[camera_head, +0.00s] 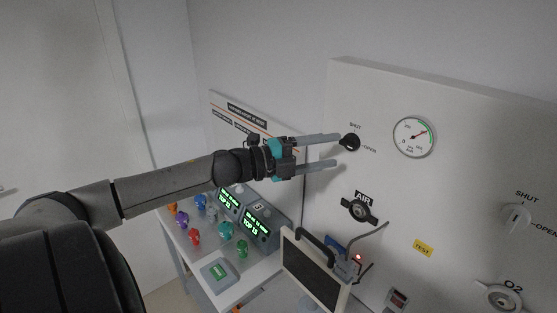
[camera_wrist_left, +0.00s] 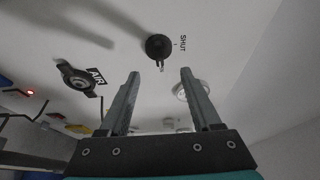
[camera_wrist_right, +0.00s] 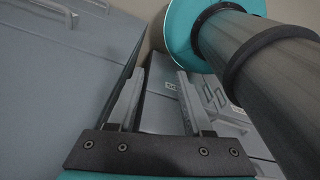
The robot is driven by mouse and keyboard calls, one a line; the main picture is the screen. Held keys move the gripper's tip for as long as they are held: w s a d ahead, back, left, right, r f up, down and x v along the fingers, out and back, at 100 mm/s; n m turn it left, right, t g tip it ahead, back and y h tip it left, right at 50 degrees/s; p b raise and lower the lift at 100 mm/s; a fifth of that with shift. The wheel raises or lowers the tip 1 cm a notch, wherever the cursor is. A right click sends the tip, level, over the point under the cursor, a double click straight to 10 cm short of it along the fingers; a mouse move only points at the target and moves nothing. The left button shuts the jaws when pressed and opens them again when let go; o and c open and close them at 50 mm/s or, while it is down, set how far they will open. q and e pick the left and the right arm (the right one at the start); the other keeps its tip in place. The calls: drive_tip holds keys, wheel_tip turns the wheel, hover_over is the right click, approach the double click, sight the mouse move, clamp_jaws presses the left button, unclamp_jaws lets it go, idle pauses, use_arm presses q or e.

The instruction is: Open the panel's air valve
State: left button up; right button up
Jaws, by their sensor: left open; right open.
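The air valve is a black round knob (camera_head: 349,142) on the pale wall panel (camera_head: 450,190), with SHUT printed above it and OPEN to its right. Its pointer is too small to read surely. It also shows in the left wrist view (camera_wrist_left: 158,46), just beyond the fingertips. A black AIR outlet (camera_head: 359,210) is below it. My left gripper (camera_head: 337,150) is open and empty, its two fingers pointing at the panel beside the knob; contact is not clear. My right gripper (camera_wrist_right: 157,78) is open and empty, away from the panel.
A gauge (camera_head: 414,137) is right of the knob. A pale O2 knob (camera_head: 516,217) is farther right. A dark screen (camera_head: 309,269) stands in front of the panel. A trolley with colored items and green displays (camera_head: 257,228) is below my left arm. Grey cabinets (camera_wrist_right: 60,80) flank my right gripper.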

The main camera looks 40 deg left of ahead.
use_arm(q)
drive_tip(key=p+v, duration=0.1)
drive_tip(key=v, duration=0.9)
drive_tip(key=shift+s+a, duration=0.1)
idle(0.6)
